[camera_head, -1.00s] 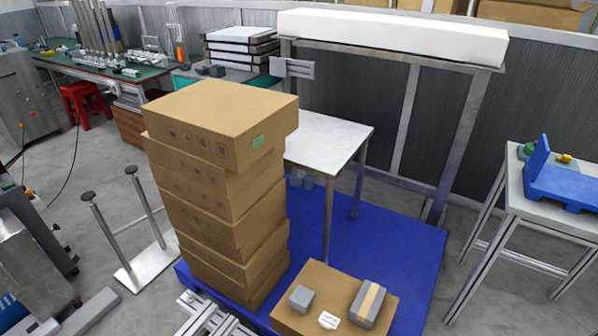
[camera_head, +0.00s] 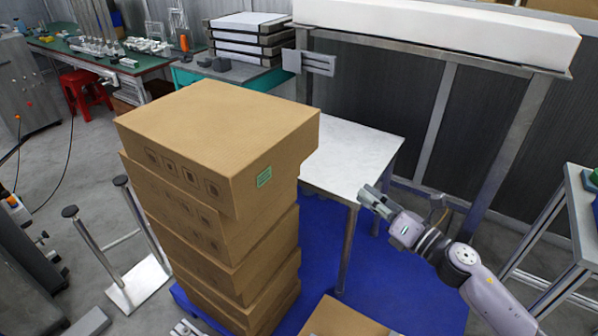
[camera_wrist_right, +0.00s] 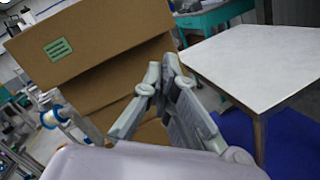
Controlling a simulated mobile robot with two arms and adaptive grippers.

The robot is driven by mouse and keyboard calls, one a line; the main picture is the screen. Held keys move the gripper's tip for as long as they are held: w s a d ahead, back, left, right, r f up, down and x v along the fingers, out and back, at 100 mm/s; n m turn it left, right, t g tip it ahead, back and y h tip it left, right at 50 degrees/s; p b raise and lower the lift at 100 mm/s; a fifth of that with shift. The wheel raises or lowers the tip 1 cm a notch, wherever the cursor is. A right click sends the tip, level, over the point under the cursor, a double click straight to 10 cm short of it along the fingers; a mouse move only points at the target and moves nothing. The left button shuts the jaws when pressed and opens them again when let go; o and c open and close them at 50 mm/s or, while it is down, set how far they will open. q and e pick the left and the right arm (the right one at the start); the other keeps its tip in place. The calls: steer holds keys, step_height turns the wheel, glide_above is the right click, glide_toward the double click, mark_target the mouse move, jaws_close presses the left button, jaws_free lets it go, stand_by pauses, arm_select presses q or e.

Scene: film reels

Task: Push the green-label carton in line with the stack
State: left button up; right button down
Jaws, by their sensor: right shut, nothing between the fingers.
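The green-label carton (camera_head: 222,140) is the top box of a tall stack of brown cartons (camera_head: 250,262). Its green label is on the right-hand face. It sits out of line with the boxes below, jutting past them on the right side. In the right wrist view the carton (camera_wrist_right: 105,38) is at the upper left, with its label facing the camera. My right gripper (camera_head: 366,194) is shut and empty, to the right of the stack and apart from it. In the wrist view its fingers (camera_wrist_right: 162,70) show in front of the stack. My left gripper is not in view.
A white-topped table (camera_head: 350,160) stands just behind and right of the stack. Another carton (camera_head: 340,318) is low at the front. A metal post stand (camera_head: 135,285) is left of the stack.

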steer(key=s+a+r+n+g+y, duration=0.2)
steer(key=s+a+r+n+g, duration=0.15)
steer(key=n, duration=0.55)
steer(key=n+g+p, duration=0.1)
steer(key=p, duration=0.3)
glide_toward(288, 164)
steer(key=shift+y, duration=0.4)
steer(key=x, duration=0.6)
steer(key=shift+w+d+f, duration=0.1)
steer(key=shift+f, duration=0.15)
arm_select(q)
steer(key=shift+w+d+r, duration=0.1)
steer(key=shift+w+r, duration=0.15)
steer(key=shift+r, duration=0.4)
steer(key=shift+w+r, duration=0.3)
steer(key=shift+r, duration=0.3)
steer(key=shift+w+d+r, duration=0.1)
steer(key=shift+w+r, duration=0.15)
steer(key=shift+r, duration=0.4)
arm_select(e)
steer(key=shift+w+a+f, duration=0.1)
steer(key=shift+w+a, duration=0.25)
steer(key=shift+a, duration=0.2)
